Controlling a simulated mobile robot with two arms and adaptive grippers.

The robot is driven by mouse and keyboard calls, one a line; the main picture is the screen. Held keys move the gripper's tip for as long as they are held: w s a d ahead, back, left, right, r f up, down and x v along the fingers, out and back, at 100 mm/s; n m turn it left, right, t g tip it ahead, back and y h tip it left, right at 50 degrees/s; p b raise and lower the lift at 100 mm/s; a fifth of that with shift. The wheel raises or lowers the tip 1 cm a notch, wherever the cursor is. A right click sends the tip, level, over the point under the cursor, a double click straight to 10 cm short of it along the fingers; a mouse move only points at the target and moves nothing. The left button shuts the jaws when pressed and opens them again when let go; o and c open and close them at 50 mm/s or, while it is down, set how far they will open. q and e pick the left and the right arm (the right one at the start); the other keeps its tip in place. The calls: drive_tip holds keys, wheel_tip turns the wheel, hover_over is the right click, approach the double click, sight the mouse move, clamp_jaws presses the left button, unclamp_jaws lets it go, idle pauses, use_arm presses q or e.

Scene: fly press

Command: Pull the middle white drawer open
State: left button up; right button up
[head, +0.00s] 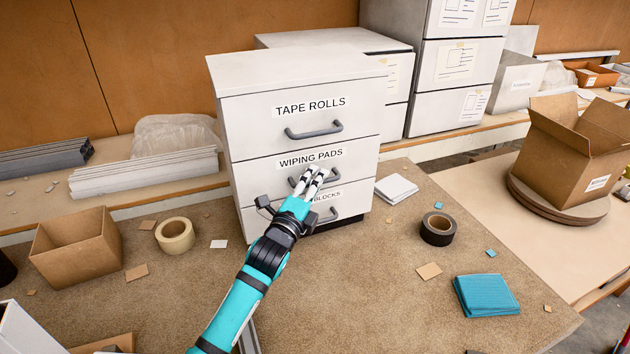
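The white drawer unit (300,72) stands at the back of the brown work surface, with three labelled drawers. The middle drawer (255,172), labelled "WIPING PADS", looks flush with the others. Its dark grey handle (293,182) is partly hidden behind my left gripper (317,172). The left gripper's light fingertips are at this handle, with little gap between them; I cannot tell whether they are closed on it. My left wrist covers part of the bottom drawer (350,206) and its label. My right gripper is not in view.
A cardboard box (78,248) and a cream tape roll (175,236) are left of the unit. White pads (396,188), a black tape roll (437,229) and teal cloths (486,296) lie to the right. The surface before the unit is mostly clear.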

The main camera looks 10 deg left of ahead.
use_arm(q)
drive_tip(key=shift+c, duration=0.3)
clamp_jaws()
drive_tip(key=shift+f, duration=0.1)
